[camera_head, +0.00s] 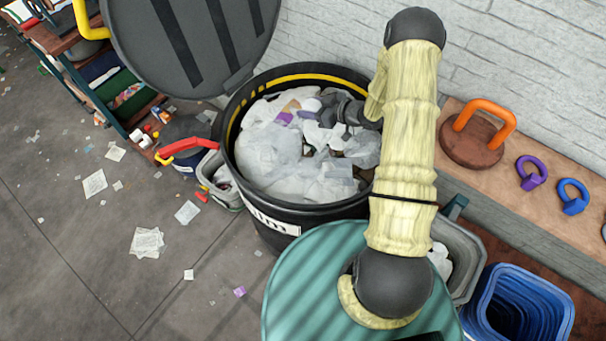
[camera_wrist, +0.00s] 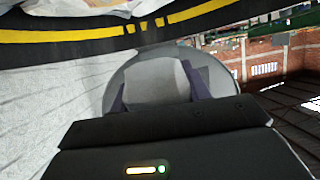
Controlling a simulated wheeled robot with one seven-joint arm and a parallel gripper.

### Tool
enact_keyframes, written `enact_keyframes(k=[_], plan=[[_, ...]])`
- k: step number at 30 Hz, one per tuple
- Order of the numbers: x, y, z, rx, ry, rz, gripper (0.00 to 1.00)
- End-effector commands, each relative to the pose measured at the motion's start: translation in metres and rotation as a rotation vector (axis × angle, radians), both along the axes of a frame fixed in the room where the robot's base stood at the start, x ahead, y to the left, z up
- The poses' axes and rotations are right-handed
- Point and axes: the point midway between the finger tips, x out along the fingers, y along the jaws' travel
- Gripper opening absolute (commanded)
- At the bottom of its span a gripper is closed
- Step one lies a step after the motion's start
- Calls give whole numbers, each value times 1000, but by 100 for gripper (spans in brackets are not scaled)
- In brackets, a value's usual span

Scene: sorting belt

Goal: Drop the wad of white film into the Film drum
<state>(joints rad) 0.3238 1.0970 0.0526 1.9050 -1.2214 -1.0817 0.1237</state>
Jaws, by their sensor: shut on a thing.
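The Film drum (camera_head: 283,228) is a black drum with a yellow stripe inside its rim and a partly covered label. It stands open, heaped with whitish film. My gripper (camera_head: 335,108) is above the drum's right half, below the rim of the raised lid. In the wrist view my gripper (camera_wrist: 155,77) has its two dark fingers shut on a pale, translucent grey-white wad of film (camera_wrist: 155,88). The drum's striped rim (camera_wrist: 80,37) crosses the top of that view. In the head view the held wad cannot be told from the film behind it.
The grey ribbed lid (camera_head: 190,45) stands tilted up behind the drum. A green ribbed top (camera_head: 310,290) is in front, with a blue bin (camera_head: 520,305) at right. A ledge (camera_head: 470,185) carries coloured ring-handled pieces. Paper scraps litter the floor at left.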

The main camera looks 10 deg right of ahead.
Motion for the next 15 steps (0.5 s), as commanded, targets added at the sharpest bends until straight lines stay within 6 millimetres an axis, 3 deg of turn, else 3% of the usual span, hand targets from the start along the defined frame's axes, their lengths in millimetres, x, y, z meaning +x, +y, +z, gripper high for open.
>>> enact_keyframes(k=[5,15], plan=[[1,-9,-1,2,0,24,26],[1,-7,-2,2,0,27,26]])
